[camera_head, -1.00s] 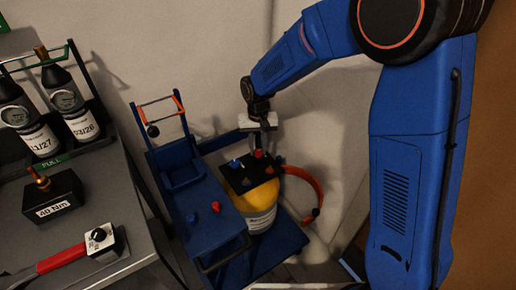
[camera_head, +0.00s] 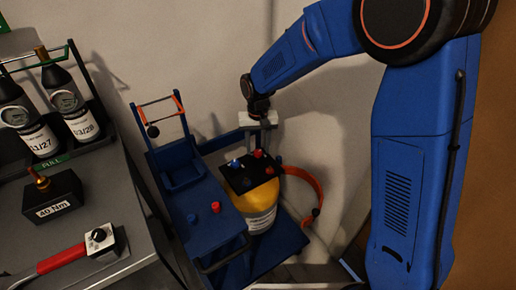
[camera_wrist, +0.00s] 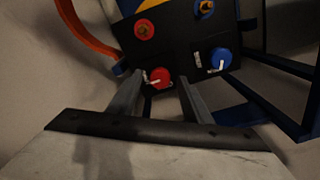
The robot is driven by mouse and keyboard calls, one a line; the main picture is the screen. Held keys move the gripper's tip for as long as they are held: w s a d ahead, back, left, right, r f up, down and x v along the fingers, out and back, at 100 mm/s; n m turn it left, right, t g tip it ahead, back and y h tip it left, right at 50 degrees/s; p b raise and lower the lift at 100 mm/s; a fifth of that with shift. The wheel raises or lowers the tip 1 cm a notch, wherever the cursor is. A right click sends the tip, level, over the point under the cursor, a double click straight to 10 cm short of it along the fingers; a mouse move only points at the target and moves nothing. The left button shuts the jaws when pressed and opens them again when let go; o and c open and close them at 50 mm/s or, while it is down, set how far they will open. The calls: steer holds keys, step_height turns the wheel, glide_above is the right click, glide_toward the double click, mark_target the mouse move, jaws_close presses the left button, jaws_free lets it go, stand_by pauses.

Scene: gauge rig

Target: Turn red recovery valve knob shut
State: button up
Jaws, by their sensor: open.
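The red recovery valve knob (camera_wrist: 160,77) is round with a white pointer mark and sits at the edge of a black panel (camera_wrist: 178,56). In the wrist view it lies between my gripper's fingers (camera_wrist: 160,88), slightly beyond their tips. The fingers are spread and I see no grip on the knob. In the head view the red knob (camera_head: 258,153) is on the black panel on top of a yellow cylinder (camera_head: 258,199). My gripper (camera_head: 262,133) is above and behind it; its fingers are hard to make out there.
A blue knob (camera_wrist: 221,58) with a white pointer sits beside the red one. Red (camera_wrist: 144,29) and blue (camera_wrist: 205,8) fittings lie farther along. An orange hose or strap (camera_head: 308,182) curves at the right. A blue cart (camera_head: 205,232) and grey workbench (camera_head: 105,195) stand left.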

mark_target(258, 151)
step_height(258, 151, up, 17)
steer(key=shift+f, duration=0.2)
steer(key=shift+d, duration=0.1)
stand_by(0.4)
steer(key=s+d+r+t, duration=0.1)
steer(key=s+d+r, duration=0.2)
steer(key=s+d, duration=0.55)
steer(key=s+d+r+t, duration=0.1)
steer(key=s+d+r, duration=0.3)
steer(key=d, duration=0.7)
steer(key=s+d+f+t, duration=0.1)
steer(key=s+d+f, duration=0.1)
steer(key=s, duration=0.4)
steer(key=s+d+f+t, duration=0.1)
steer(key=s+d+f, duration=0.1)
steer(key=s+d, duration=0.3)
steer(key=s+d+f+m, duration=0.1)
steer(key=s+d+f, duration=0.1)
steer(key=s, duration=0.5)
steer(key=shift+d+t, duration=0.4)
steer(key=shift+d, duration=0.25)
